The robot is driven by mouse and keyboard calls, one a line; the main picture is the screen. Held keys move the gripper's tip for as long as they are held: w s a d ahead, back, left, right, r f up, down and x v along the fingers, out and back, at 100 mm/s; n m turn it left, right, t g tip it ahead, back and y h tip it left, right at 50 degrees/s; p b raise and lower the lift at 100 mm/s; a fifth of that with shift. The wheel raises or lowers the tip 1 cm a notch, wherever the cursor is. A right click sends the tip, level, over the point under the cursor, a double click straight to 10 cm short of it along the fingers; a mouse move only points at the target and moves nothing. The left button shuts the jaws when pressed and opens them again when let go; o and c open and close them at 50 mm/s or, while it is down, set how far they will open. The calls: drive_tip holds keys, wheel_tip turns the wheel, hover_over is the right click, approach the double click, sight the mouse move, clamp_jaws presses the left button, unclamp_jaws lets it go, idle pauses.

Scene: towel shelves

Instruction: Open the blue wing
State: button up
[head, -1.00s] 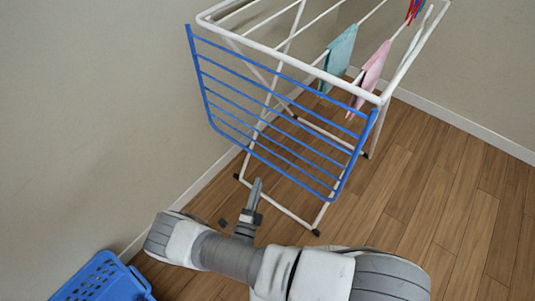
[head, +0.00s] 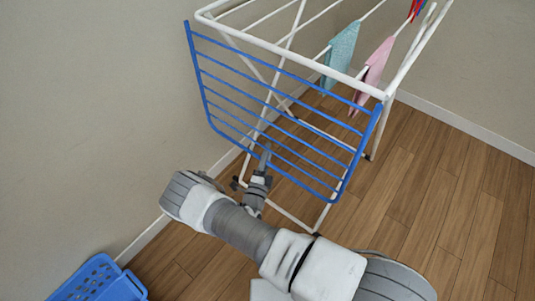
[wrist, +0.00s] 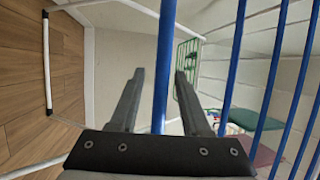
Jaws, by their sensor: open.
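The blue wing (head: 198,75) is a frame of several thin bars. It hangs down steeply from the near end of the white drying rack (head: 290,57). My gripper (head: 266,150) is open at the wing's lower bars, left of their middle. In the wrist view a blue bar of the wing (wrist: 164,60) runs between the two spread fingers, down to the palm. The jaws are around it and not closed on it. More blue bars lie to the right of the fingers there. Exact finger contact with the bar cannot be told.
A teal cloth (head: 341,52) and a pink cloth (head: 372,72) hang on the rack. A blue basket (head: 98,280) stands at the lower left by the wall. The wooden floor (head: 430,190) to the right is clear.

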clamp_jaws()
idle(1.3)
